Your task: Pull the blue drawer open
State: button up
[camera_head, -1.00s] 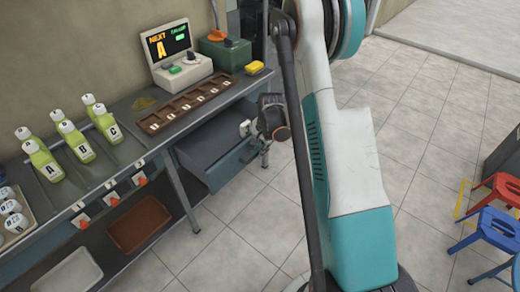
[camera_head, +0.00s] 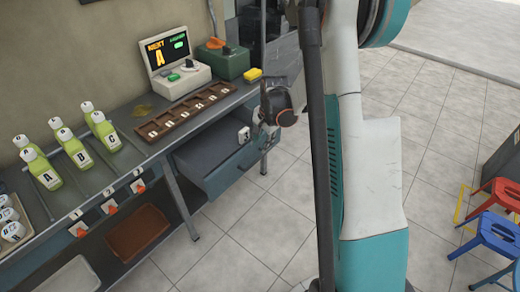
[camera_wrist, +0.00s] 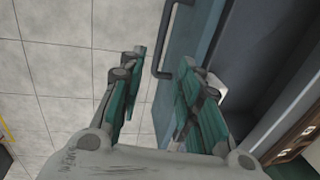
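The blue drawer (camera_head: 228,174) stands pulled out from under the bench, with its dark interior exposed. In the wrist view its blue front panel (camera_wrist: 182,45) runs up the middle, with the dark bar handle (camera_wrist: 160,50) on its left side. My gripper (camera_head: 277,106) is above the outer right end of the drawer in the head view. In the wrist view the two fingers of my gripper (camera_wrist: 164,62) are spread apart, with the handle beyond and between their tips. I see nothing held. My own arm hides part of the floor on the right.
The bench (camera_head: 140,110) carries a brown slotted tray (camera_head: 185,117), a screen console (camera_head: 178,68), a green box (camera_head: 222,62) and several green bottles (camera_head: 75,150). A blue stool (camera_head: 490,232) and a red stool (camera_head: 500,190) stand right. The floor before the drawer is clear.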

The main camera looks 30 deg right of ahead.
jog(key=shift+s+d+r, duration=0.1)
jog(key=shift+s+r, duration=0.05)
jog(key=shift+r, duration=0.55)
jog(key=shift+s+r, duration=0.1)
jog(key=shift+r, duration=0.6)
